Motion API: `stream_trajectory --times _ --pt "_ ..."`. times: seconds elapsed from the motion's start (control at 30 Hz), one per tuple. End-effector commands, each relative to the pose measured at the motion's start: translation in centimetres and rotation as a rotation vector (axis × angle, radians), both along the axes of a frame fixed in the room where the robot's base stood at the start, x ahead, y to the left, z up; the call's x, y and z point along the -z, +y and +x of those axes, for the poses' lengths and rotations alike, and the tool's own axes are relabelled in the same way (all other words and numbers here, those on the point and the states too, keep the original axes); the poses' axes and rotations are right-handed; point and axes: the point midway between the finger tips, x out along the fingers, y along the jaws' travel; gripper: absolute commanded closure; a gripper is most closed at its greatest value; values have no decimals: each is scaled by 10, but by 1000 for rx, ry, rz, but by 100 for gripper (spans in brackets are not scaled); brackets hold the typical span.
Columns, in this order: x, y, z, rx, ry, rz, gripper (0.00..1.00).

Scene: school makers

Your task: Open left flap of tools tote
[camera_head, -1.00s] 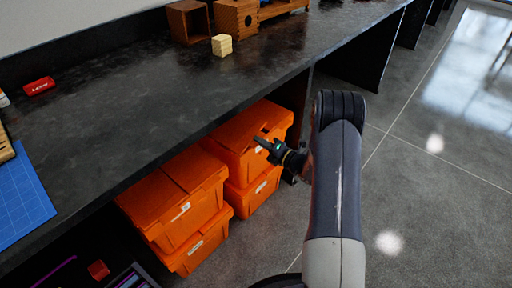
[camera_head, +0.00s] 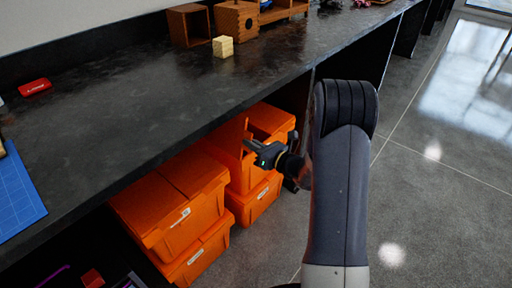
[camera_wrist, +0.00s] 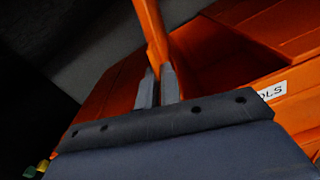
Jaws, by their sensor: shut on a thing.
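The tools tote (camera_head: 238,172) is the upper orange tote of the farther stack under the bench. In the wrist view, the tote (camera_wrist: 225,65) bears a white label (camera_wrist: 272,91) whose visible letters end in "OLS". Its left flap (camera_wrist: 151,32) stands raised, seen edge-on, and a dark opening shows beside it. The right flap (camera_head: 271,119) lies flat. My gripper (camera_wrist: 157,86) is shut on the left flap, with a finger on each side of its edge. In the head view, my gripper partly hides the tote's front.
A nearer stack of orange totes (camera_head: 178,205) stands to the left, with its upper lid closed. The dark bench top (camera_head: 130,110) overhangs both stacks. Wooden boxes (camera_head: 237,20) and a pale block (camera_head: 223,46) stand on it. Open floor (camera_head: 440,190) lies to the right.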

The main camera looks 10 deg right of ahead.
Motion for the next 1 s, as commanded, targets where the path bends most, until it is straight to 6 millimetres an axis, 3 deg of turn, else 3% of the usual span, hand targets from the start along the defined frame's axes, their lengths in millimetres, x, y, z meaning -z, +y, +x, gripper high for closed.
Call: stream_trajectory --times 0.4,0.97,1.0 --pt "0 15 -11 -1 -119 -165 100" --pt "0 16 -12 -1 -136 -190 100" --pt "0 16 -12 -1 -136 -190 94"
